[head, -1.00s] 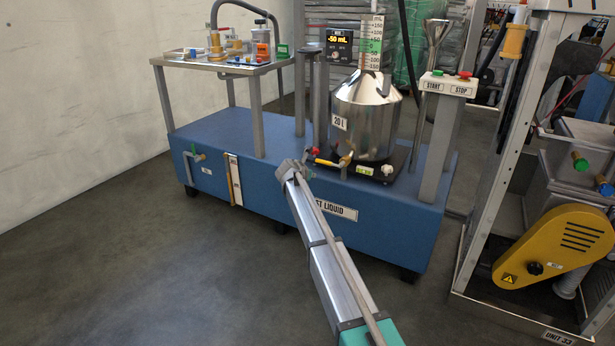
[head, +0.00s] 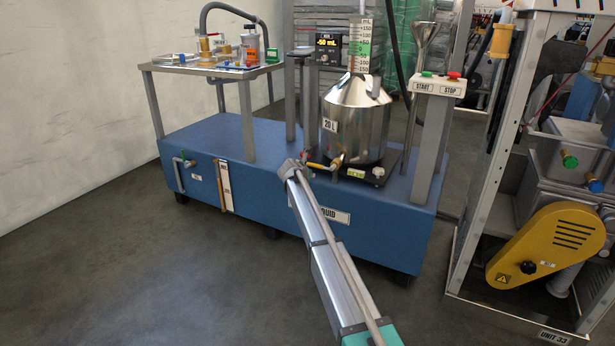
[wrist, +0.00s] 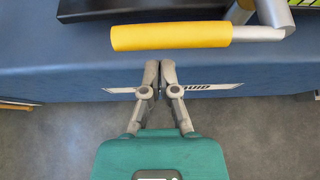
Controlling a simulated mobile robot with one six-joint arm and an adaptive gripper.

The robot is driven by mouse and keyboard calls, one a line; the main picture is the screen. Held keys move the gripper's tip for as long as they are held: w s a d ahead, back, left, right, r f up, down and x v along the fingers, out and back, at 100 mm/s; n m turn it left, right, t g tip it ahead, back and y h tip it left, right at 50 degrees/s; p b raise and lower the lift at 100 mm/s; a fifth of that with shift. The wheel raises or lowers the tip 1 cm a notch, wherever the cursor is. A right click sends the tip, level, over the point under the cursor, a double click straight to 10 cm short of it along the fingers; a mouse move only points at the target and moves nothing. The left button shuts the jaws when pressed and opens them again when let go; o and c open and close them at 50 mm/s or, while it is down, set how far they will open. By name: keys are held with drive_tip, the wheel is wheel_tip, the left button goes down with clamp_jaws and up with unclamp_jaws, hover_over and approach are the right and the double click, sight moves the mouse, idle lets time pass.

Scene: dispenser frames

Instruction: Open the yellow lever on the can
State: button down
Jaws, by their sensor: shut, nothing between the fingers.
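The can (head: 354,125) is a shiny metal vessel with a cone top and a "20 L" label, standing on a black base on the blue cart. Its yellow lever (head: 318,166) sticks out to the left from a brass valve (head: 337,161) low on the can's front. In the wrist view the yellow lever (wrist: 170,36) lies nearly level across the top, on a grey metal stem (wrist: 260,33). My gripper (wrist: 160,68) is shut and empty, its fingertips just below the lever in the picture with a small gap. In the head view its fingertips are hard to make out.
The blue cart (head: 270,215) carries a side table (head: 210,68) with bottles at left and a START/STOP post (head: 437,88) at right. A metal rack with a yellow guard (head: 547,245) stands at far right. The floor at front left is clear.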

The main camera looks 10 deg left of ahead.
sight(317, 166)
drive_tip(key=shift+w+r+p, duration=0.2)
drive_tip(key=shift+r+p, duration=0.55)
drive_tip(key=shift+r, duration=0.2)
drive_tip(key=shift+d+r, duration=0.15)
drive_tip(key=shift+d, duration=0.2)
